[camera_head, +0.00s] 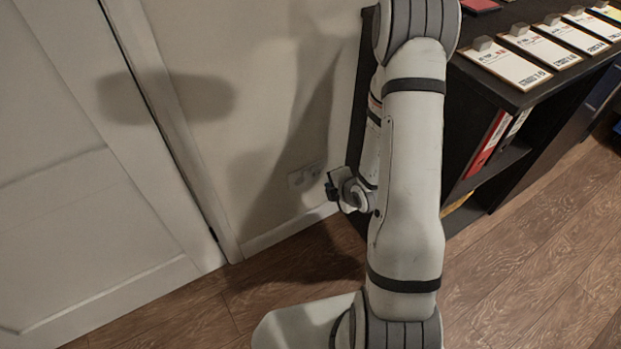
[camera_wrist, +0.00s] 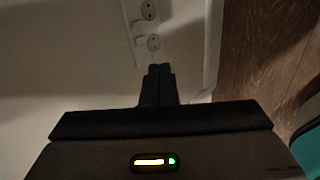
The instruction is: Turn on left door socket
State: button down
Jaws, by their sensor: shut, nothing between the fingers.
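The door socket is a pale double wall socket low on the wall beside the white door; it shows in the head view (camera_head: 306,175), partly behind my arm. In the wrist view the socket plate (camera_wrist: 146,28) has two round outlets and small switches beside them. My gripper (camera_wrist: 158,70) is shut and empty, its dark fingertips together just below the plate in the picture. I cannot tell whether the tips touch the plate or wall. In the head view my gripper (camera_head: 333,186) is small, near the socket's right side.
A white door (camera_head: 90,170) stands at the left. A black shelf unit (camera_head: 520,95) with clipboards on top and red and white binders inside stands right of my arm. The skirting board (camera_head: 285,231) and wooden floor (camera_head: 540,250) lie below; the floor at right is clear.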

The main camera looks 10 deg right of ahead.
jog(key=shift+a+f+n, duration=0.15)
jog(key=shift+f+n, duration=0.15)
jog(key=shift+f, duration=0.05)
jog(key=b, duration=0.4)
send_near(305, 174)
notch_tip(305, 174, down, 6)
jog(key=w, duration=0.3)
jog(key=shift+w+a, duration=0.5)
